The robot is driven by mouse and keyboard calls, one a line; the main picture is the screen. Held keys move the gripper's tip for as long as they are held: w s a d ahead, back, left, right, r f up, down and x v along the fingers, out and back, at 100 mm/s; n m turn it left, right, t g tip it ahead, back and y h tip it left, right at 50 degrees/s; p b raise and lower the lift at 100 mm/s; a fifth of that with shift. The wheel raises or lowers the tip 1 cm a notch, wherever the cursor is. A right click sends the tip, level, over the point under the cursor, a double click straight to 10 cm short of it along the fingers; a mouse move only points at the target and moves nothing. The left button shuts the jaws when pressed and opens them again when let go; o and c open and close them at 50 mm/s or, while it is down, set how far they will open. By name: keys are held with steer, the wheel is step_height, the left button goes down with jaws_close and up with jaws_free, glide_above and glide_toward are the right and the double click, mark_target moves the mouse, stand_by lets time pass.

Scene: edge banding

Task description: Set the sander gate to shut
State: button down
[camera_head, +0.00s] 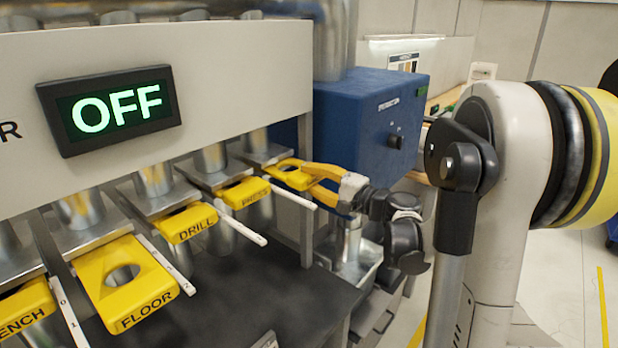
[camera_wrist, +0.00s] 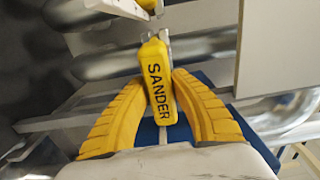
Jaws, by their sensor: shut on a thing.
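The sander gate (camera_wrist: 156,70) is a yellow tab with SANDER printed on its front edge, seen in the wrist view. My gripper (camera_wrist: 160,80) is shut on it, with one yellow finger on each side of the tab. In the head view the sander gate (camera_head: 287,174) is at the far right end of the row of gates, under the grey panel. My gripper (camera_head: 312,178) reaches it there from the right, and its fingers partly hide the gate. I cannot tell exactly how far the gate is slid in.
The press gate (camera_head: 243,192), drill gate (camera_head: 187,223) and floor gate (camera_head: 127,288) lie to the left; the floor gate stands out furthest, showing a hole. White marked strips (camera_head: 240,222) stick out beside them. A display (camera_head: 110,108) reads OFF. A blue box (camera_head: 372,125) stands behind my gripper.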

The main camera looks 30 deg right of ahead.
mark_target(292, 168)
steer(key=x, duration=0.5)
steer(key=shift+w+a+r, duration=0.1)
steer(key=shift+w, duration=0.3)
steer(key=c, duration=1.4)
jaws_free()
steer(key=o, duration=0.3)
steer(key=shift+w+a, duration=0.1)
steer(key=shift+w, duration=0.05)
steer(key=v, duration=1.2)
steer(key=shift+b, duration=0.3)
